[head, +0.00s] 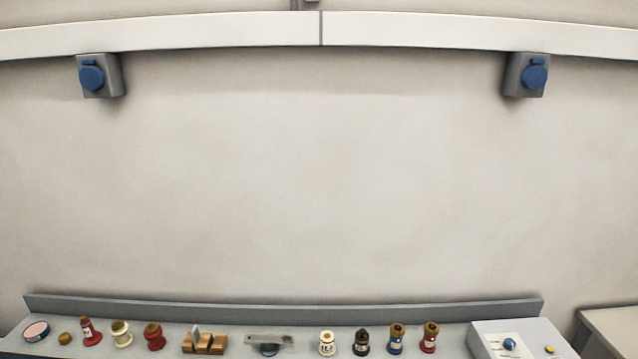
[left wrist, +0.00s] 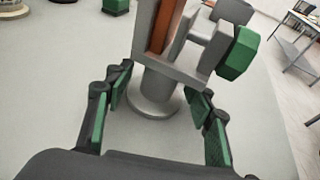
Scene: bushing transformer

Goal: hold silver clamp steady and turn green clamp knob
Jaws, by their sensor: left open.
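The silver clamp (left wrist: 212,52) is in the left wrist view at the upper middle, on a grey post with a round foot. A brown bar stands upright in it. The green clamp knob (left wrist: 240,53) sticks out on the clamp's right side. My left gripper (left wrist: 160,84) is open, its green-padded fingers to either side of the post just below the clamp. I cannot tell whether they touch it. The clamp's top is cut off by the frame edge. Neither clamp nor grippers show in the head view. My right gripper is in no view.
In the head view, a grey bench (head: 225,302) at the bottom carries several small bushings and a box with a blue knob (head: 510,344). In the left wrist view, a green block (left wrist: 116,6) stands beyond the post. The grey surface around the post's foot is mostly clear.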

